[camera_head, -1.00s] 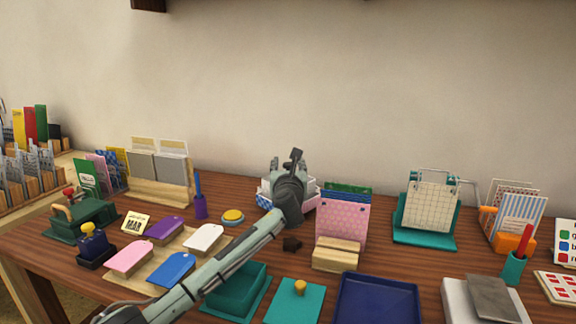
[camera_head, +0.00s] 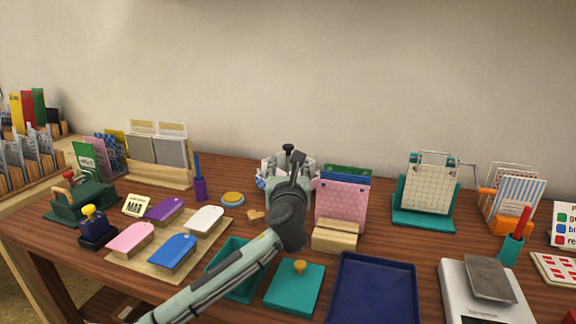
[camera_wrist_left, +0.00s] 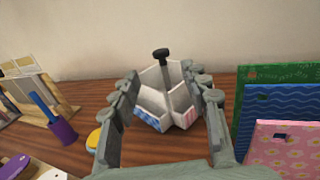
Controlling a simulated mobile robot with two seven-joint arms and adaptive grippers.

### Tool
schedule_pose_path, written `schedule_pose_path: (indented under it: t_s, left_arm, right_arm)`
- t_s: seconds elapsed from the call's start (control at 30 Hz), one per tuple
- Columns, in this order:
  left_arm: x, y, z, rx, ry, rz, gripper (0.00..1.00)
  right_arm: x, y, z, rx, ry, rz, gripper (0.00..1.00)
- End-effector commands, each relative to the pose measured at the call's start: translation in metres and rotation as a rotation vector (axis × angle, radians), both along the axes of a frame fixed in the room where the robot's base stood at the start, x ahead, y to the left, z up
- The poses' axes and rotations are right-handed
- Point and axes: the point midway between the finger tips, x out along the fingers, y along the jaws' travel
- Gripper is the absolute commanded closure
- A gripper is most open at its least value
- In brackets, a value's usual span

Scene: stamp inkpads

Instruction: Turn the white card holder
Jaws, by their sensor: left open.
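The white card holder (camera_wrist_left: 152,104) stands on the desk near the back, with several angled compartments around a post topped by a dark knob (camera_wrist_left: 161,54). Blue and pink patterned panels show on its front sides. In the head view the holder (camera_head: 268,166) is partly hidden behind my left gripper (camera_head: 288,175). My left gripper is open and empty, in front of the holder. In the left wrist view its fingers (camera_wrist_left: 163,82) frame the holder on either side; I cannot tell whether they touch it. My right gripper is not in view.
Pink, blue and green cards in a wooden stand (camera_head: 334,236) are close on the holder's right. A yellow round pad (camera_head: 232,198) and a purple pen cup (camera_head: 200,188) are on its left. Coloured tags (camera_head: 172,254) and a teal tray (camera_head: 232,284) lie nearer.

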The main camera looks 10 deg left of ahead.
Motion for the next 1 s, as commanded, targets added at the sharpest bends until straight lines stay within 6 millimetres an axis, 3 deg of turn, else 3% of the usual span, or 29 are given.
schedule_pose_path:
  t_s: [0.27,0.47,0.73,1.0]
  left_arm:
    - [0.004,0.003,-0.004,0.004,0.016,-0.017,0.55]
    - [0.031,0.016,-0.023,0.023,0.097,-0.228,0.55]
    - [0.043,0.039,0.000,-0.001,0.004,-0.401,0.55]
    - [0.078,0.033,0.003,-0.005,-0.003,-0.407,0.55]
  right_arm:
    - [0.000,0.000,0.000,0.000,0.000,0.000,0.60]
    - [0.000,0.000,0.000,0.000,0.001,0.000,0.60]
    - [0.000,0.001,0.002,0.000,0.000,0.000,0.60]
    - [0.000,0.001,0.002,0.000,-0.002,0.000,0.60]
